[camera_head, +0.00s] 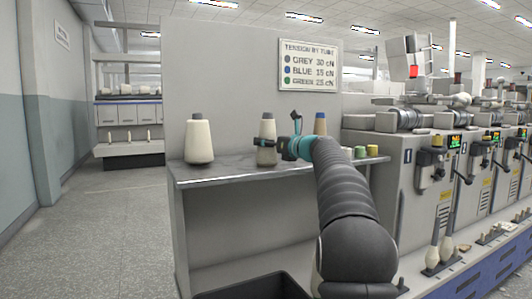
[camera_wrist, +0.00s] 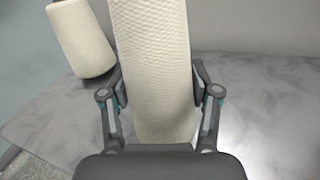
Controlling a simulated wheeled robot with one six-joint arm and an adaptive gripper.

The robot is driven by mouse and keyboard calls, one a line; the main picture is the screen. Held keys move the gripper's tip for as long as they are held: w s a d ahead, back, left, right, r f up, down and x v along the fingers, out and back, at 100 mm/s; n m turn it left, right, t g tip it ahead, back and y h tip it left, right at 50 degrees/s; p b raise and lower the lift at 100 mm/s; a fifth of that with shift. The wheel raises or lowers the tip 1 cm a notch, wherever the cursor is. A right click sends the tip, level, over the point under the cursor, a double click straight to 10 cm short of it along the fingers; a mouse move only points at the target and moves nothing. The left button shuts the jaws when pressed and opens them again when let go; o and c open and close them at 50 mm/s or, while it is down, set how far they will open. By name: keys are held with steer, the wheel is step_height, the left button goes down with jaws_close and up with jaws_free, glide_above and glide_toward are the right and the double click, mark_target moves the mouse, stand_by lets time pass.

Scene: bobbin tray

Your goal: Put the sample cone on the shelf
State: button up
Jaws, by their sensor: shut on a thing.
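My gripper (camera_head: 268,143) is shut around the middle of a cream yarn cone (camera_head: 267,128) with a grey tube top. In the wrist view its two fingers (camera_wrist: 161,92) press on both sides of this cone (camera_wrist: 155,50), which looks upright. The cone's base is at or just above the grey shelf top (camera_head: 225,173); I cannot tell if it touches. A second cream cone with a grey tip (camera_head: 199,142) stands at the shelf's left end, apart from the held one. It also shows in the wrist view (camera_wrist: 82,42).
A cone with a blue tip (camera_head: 320,122) stands behind my arm, partly hidden. A sign (camera_head: 309,64) hangs on the panel behind. A dark bin (camera_head: 255,287) is below. Winding machines (camera_head: 425,160) stand right.

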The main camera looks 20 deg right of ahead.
steer(key=o, duration=1.2)
steer(key=v, duration=1.2)
